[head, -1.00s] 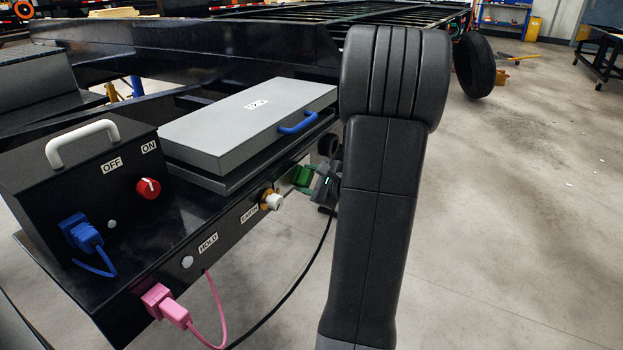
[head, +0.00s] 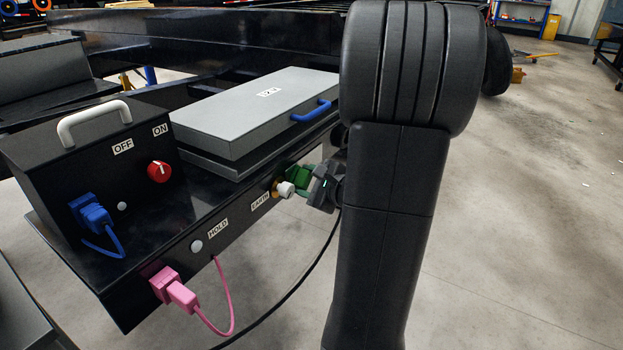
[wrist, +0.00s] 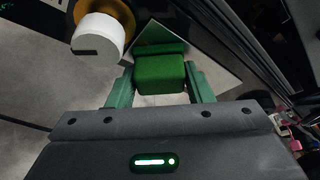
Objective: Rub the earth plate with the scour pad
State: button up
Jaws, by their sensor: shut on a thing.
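My gripper (wrist: 160,86) is shut on the green scour pad (wrist: 160,73), which sits between its fingertips in the wrist view. A shiny metal square, which looks like the earth plate (wrist: 215,60), lies behind the pad and is partly covered by it. I cannot tell if pad and plate touch. In the head view, my gripper (head: 311,190) and the green pad (head: 298,176) are at the trailer frame's side, just right of the EARTH label (head: 260,201). The plate cannot be made out there.
A white knob on a yellow ring (wrist: 97,38) is close left of the pad. A pink plug (head: 172,288), blue plug (head: 92,213), red switch (head: 159,171) and grey lidded box (head: 240,115) are further left. A black cable (head: 290,295) hangs below. Open floor lies right.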

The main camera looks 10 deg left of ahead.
aim_at(322, 155)
jog(key=shift+s+a, duration=0.1)
jog(key=shift+s, duration=0.05)
jog(key=shift+r, duration=0.15)
jog(key=shift+w+d+p, duration=0.25)
jog(key=shift+w+d, duration=0.55)
jog(key=shift+w, duration=1.35)
jog(key=shift+w+d+p, duration=0.2)
jog(key=shift+w+d, duration=0.6)
jog(key=shift+w, duration=1.4)
jog(key=shift+w+d+p, duration=0.25)
jog(key=shift+w+d, duration=0.55)
jog(key=shift+w, duration=1.35)
jog(key=shift+s, duration=0.15)
jog(key=shift+s+a+b, duration=0.65)
jog(key=shift+s+a, duration=0.15)
jog(key=shift+s, duration=1.3)
jog(key=shift+s+a+b, duration=0.65)
jog(key=shift+s+a, duration=0.1)
jog(key=shift+s, duration=1.4)
jog(key=shift+s+a+b, duration=0.65)
jog(key=shift+s+a, duration=0.15)
jog(key=shift+s, duration=1.3)
jog(key=s+d, duration=0.2)
jog(key=d, duration=0.3)
jog(key=shift+d, duration=0.35)
